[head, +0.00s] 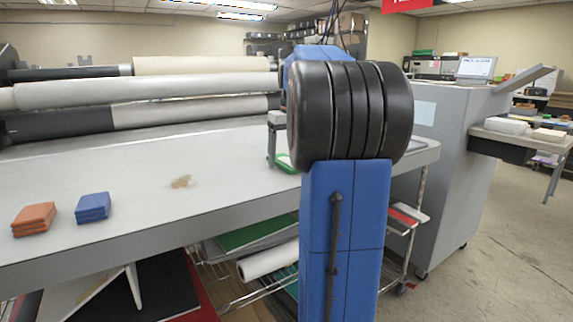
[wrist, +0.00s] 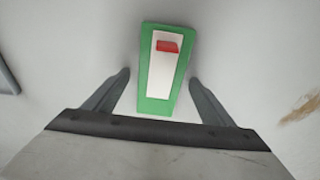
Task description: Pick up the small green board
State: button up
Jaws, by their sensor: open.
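The small green board (wrist: 146,88) lies flat on the pale table in the wrist view, with a white panel and a small red block on it. My gripper (wrist: 160,82) is open, with one finger to the left and one to the right of the board's near part. The fingers look apart from the board. In the head view the green board (head: 288,168) shows only in part, beside and behind my arm. My gripper (head: 275,160) shows there in part over it; my arm hides the rest.
An orange block (head: 34,219) and a blue block (head: 92,207) sit on the table (head: 140,160) at the left. A brown stain (head: 181,182) marks its surface. Large rolls (head: 150,90) line the back. A grey machine (head: 455,150) stands at the right.

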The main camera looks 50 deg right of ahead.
jog(key=c, duration=1.2)
jog(key=shift+o, duration=0.2)
